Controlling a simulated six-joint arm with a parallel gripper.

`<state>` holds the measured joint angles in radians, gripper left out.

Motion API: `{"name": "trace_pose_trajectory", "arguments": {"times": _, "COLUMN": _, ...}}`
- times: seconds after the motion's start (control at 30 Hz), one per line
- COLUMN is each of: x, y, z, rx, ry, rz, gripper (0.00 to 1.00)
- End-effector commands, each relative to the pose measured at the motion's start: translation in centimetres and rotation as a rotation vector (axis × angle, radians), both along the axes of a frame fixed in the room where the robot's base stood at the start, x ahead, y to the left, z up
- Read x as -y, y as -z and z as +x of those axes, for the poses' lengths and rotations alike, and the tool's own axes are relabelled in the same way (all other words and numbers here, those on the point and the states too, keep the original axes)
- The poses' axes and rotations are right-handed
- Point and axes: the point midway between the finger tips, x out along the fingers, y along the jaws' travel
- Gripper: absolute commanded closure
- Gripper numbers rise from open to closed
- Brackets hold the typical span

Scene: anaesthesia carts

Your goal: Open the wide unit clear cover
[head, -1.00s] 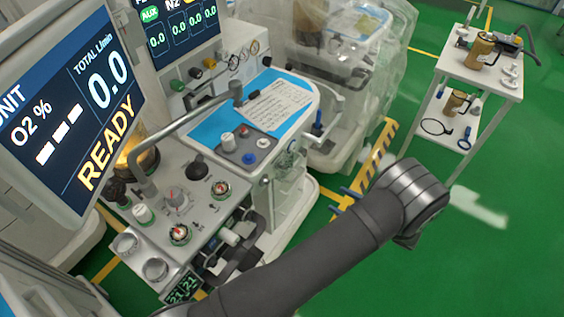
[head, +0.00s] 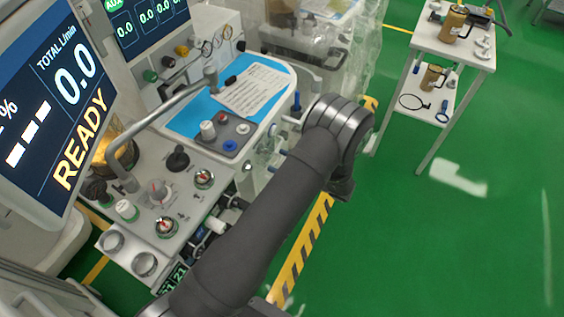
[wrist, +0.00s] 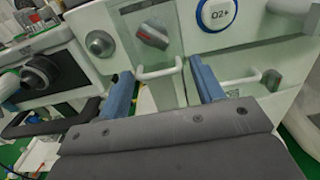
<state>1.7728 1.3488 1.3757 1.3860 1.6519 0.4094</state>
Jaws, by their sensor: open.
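My gripper (wrist: 162,80) is open, its two blue fingers apart and empty. In the wrist view a white bar handle (wrist: 158,72) lies between the fingertips, and I cannot tell whether they touch it. The handle is on a pale, see-through-looking panel (wrist: 176,88), apparently the clear cover, below a grey knob with a red mark (wrist: 153,35). The panel looks closed, but its edges are partly hidden by my gripper. In the head view my arm's end is beside the front side of the wide unit (head: 245,160); the cover is hardly visible there.
A blue-ringed O2+ button (wrist: 216,14) is at upper right of the handle. A second white handle (wrist: 242,78) and dark knobs are close by. In the head view, a monitor (head: 45,110) stands left and a white trolley (head: 450,52) at back right. Green floor is free at right.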

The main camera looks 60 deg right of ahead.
Motion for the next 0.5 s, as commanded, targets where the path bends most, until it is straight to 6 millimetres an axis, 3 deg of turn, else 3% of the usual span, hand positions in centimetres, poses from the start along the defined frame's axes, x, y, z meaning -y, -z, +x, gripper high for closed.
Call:
{"name": "trace_pose_trajectory", "arguments": {"times": 0.17, "x": 0.01, "y": -0.01, "z": -0.01, "rx": 0.0, "ry": 0.0, "rz": 0.0, "gripper": 0.39}}
{"name": "trace_pose_trajectory", "arguments": {"times": 0.4, "x": 0.07, "y": -0.02, "z": -0.04, "rx": 0.0, "ry": 0.001, "rz": -0.001, "gripper": 0.86}}
{"name": "trace_pose_trajectory", "arguments": {"times": 0.43, "x": 0.08, "y": -0.02, "z": -0.05, "rx": -0.001, "ry": 0.002, "rz": -0.001, "gripper": 0.91}}
{"name": "trace_pose_trajectory", "arguments": {"times": 0.5, "x": 0.1, "y": -0.04, "z": -0.06, "rx": -0.002, "ry": 0.002, "rz": -0.002, "gripper": 0.91}}
